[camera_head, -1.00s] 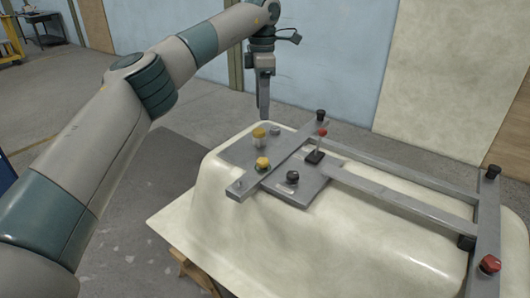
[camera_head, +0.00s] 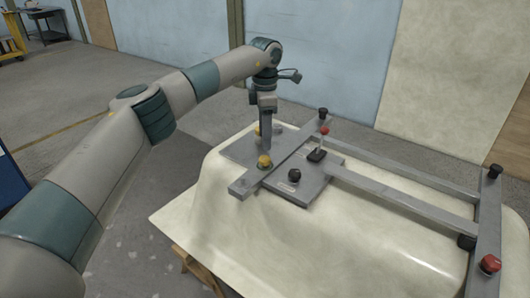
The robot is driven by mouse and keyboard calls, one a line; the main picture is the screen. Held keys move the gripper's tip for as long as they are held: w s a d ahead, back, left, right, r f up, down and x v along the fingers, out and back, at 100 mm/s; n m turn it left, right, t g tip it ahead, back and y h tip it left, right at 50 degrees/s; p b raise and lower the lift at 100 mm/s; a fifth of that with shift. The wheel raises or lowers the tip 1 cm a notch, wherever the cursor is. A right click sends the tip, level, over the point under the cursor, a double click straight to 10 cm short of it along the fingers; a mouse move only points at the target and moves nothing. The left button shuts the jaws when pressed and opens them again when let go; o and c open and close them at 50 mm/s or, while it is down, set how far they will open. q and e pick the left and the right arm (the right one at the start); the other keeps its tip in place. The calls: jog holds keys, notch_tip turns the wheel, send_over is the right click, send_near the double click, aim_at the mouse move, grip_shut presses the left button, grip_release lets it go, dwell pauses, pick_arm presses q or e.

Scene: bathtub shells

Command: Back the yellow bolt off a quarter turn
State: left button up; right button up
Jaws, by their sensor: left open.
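Two yellow-topped pieces stand on the grey metal fixture at the near end of the tub shell. One yellow bolt head (camera_head: 264,161) sits on the diagonal bar. Another yellow piece (camera_head: 257,129) is further back on the plate, mostly hidden behind my gripper. I cannot tell which is the task's bolt. My left gripper (camera_head: 267,148) is open and points straight down, its fingers just in front of or over the back yellow piece. The fingers look edge-on, and contact cannot be told. My right gripper is out of view.
The cream tub shell (camera_head: 340,230) lies upside down under the grey frame (camera_head: 400,203). Black knobs (camera_head: 295,175), a red knob (camera_head: 490,264) and a small upright clamp (camera_head: 317,154) rise from the fixture. Open floor lies to the left.

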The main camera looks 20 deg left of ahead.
aim_at(265, 158)
pick_arm(q)
notch_tip(265, 158, down, 6)
jog(key=shift+r+p, duration=0.2)
jog(key=shift+p, duration=0.15)
jog(key=shift+f, duration=0.85)
jog(key=c, duration=1)
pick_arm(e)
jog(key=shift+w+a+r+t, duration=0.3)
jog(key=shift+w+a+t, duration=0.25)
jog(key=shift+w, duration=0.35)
